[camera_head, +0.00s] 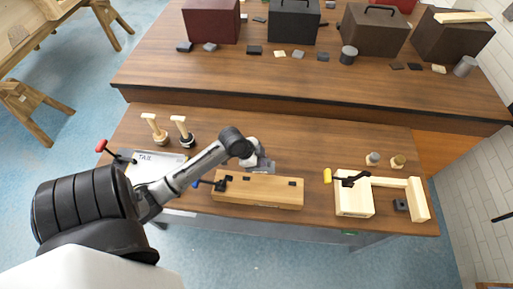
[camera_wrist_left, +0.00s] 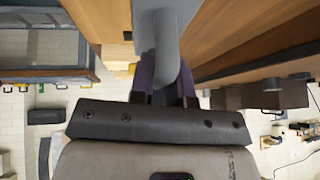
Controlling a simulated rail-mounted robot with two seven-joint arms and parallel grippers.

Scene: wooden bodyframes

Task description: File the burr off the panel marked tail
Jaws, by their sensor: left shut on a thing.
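The panel marked TAIL (camera_head: 160,157) lies pale and flat at the left end of the near bench, partly hidden by my left arm; I cannot make out a burr on it. My left gripper (camera_head: 257,160) is right of the panel, just behind a long wooden block. It is shut on a grey tool (camera_head: 265,167), which has a rounded grey handle in the left wrist view (camera_wrist_left: 166,50) between the purple fingers (camera_wrist_left: 165,80). I cannot tell whether the tool touches the bench. My right gripper is not in view.
A red-handled clamp (camera_head: 102,146) stands at the panel's left. Two mallet-like tools (camera_head: 182,130) stand behind it. The wooden block (camera_head: 258,190) lies in front of my gripper. A pale wooden frame (camera_head: 354,201) with a yellow-handled clamp (camera_head: 328,176) is at right. Boxes fill the far bench.

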